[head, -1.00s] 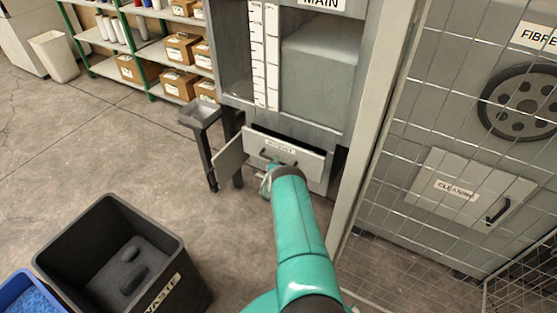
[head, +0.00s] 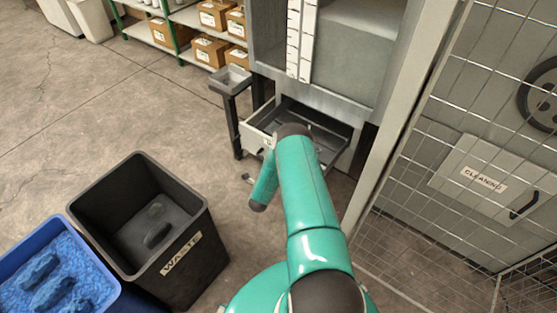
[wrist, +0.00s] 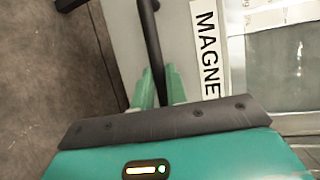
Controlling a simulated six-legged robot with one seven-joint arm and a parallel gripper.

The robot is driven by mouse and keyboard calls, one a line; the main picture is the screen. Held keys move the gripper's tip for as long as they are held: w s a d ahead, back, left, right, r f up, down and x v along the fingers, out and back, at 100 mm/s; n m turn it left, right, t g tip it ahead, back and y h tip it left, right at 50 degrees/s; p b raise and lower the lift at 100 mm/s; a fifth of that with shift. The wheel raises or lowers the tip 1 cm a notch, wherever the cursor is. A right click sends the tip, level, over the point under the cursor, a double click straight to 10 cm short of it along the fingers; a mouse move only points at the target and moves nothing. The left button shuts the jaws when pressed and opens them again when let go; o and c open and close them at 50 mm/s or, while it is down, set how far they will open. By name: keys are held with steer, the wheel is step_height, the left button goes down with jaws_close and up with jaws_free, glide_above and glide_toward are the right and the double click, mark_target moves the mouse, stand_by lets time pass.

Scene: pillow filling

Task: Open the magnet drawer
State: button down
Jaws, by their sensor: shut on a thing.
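The magnet drawer (head: 335,127) stands pulled out below the main cabinet, its dark inside showing in the head view. My teal arm covers most of its front there. In the wrist view the pale drawer front (wrist: 124,40) carries a label reading "MAGNE" (wrist: 207,50), the rest cut off. A dark bar handle (wrist: 150,30) runs down the front beside the label. My gripper (wrist: 158,78) is shut on this handle, its green fingers on either side of the bar. The fingertips are hidden behind my arm in the head view.
A black waste bin (head: 215,265) and a blue bin with blue filling (head: 105,285) stand at lower left. A small tray on a post (head: 231,82) is left of the drawer. A mesh fence (head: 400,215) bounds the right.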

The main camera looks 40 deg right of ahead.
steer(key=shift+s+a, duration=0.2)
steer(key=shift+a, duration=0.4)
steer(key=c, duration=1.4)
jaws_free()
steer(key=shift+a, duration=0.1)
steer(key=v, duration=1.3)
steer(key=shift+s+a, duration=0.2)
steer(key=shift+r, duration=0.1)
